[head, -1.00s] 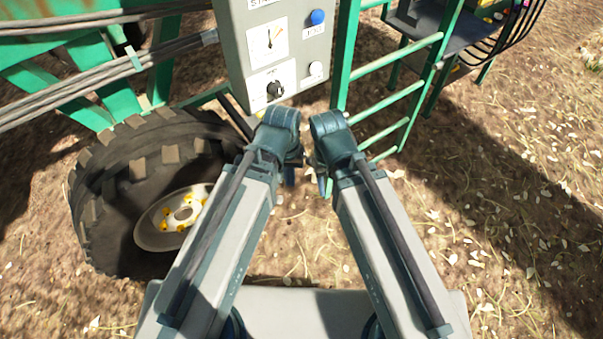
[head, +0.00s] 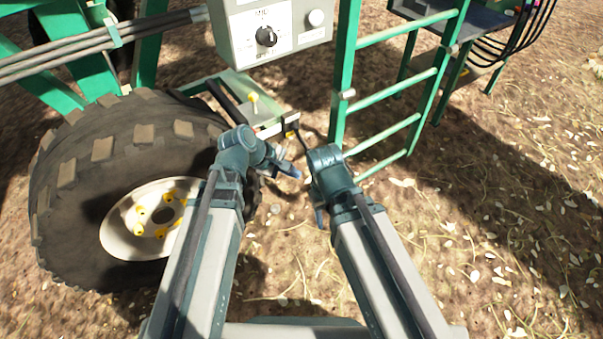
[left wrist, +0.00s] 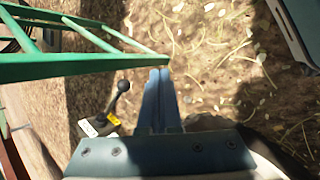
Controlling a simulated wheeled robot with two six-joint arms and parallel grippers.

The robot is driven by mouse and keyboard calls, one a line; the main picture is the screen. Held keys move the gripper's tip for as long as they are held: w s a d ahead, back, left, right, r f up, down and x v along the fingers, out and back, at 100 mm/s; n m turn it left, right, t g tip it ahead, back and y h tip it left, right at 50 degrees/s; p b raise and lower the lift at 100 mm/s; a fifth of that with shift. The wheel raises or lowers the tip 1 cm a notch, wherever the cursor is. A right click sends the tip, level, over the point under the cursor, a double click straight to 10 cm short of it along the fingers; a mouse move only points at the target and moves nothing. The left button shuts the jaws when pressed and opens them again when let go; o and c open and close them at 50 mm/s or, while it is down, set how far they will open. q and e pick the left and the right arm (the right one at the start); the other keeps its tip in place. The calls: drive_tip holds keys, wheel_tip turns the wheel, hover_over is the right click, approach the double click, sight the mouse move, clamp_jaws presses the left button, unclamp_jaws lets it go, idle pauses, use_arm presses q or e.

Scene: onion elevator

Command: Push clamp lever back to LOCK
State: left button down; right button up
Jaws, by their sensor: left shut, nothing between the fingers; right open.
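The clamp lever (left wrist: 122,88), a dark rod with a round black knob, stands left of my left gripper in the left wrist view. Its base has a yellow label (left wrist: 113,118) and a white label too small to read. In the head view the base shows as a small dark and yellow part (head: 290,133) at the end of the green frame. My left gripper (head: 293,171) is shut and empty, just below the lever's base in the picture; its closed fingers (left wrist: 161,98) are apart from the knob. My right gripper (head: 320,216) points down, lower and to the right, over open ground.
A large tyre (head: 110,150) stands at left, close to my left arm. A grey control box (head: 265,30) hangs above. A green ladder (head: 400,85) rises right of the lever. A yellow-knobbed part (head: 253,98) sits on the frame. Ground at right is clear.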

sight(302, 141)
use_arm(q)
drive_tip(key=w+a+f+n+t+h+b, duration=0.2)
drive_tip(key=w+a+f+n+t+b, duration=0.3)
drive_tip(key=w+f+n+b, duration=0.3)
drive_tip(key=shift+w+a+f+n+h+b, duration=0.25)
drive_tip(key=shift+f+n+b, duration=0.45)
drive_tip(key=shift+n+b, duration=1.75)
drive_tip(key=shift+m+b, duration=0.75)
drive_tip(key=b+x, duration=0.5)
drive_tip(key=x, duration=0.5)
drive_tip(key=shift+s+d+r+p, duration=0.1)
drive_tip(key=shift+d+r+p, duration=0.1)
drive_tip(key=shift+r+p, duration=0.45)
drive_tip(key=shift+s+d+r+p, duration=0.1)
drive_tip(key=shift+d+r+p, duration=0.1)
drive_tip(key=shift+r+p, duration=0.5)
drive_tip(key=shift+d+r+p, duration=0.2)
drive_tip(key=shift+r+p, duration=0.4)
drive_tip(key=shift+p, duration=0.05)
drive_tip(key=shift+s+d+r+p, duration=0.1)
drive_tip(key=shift+s+r+p, duration=0.05)
drive_tip(key=shift+r+p, duration=0.25)
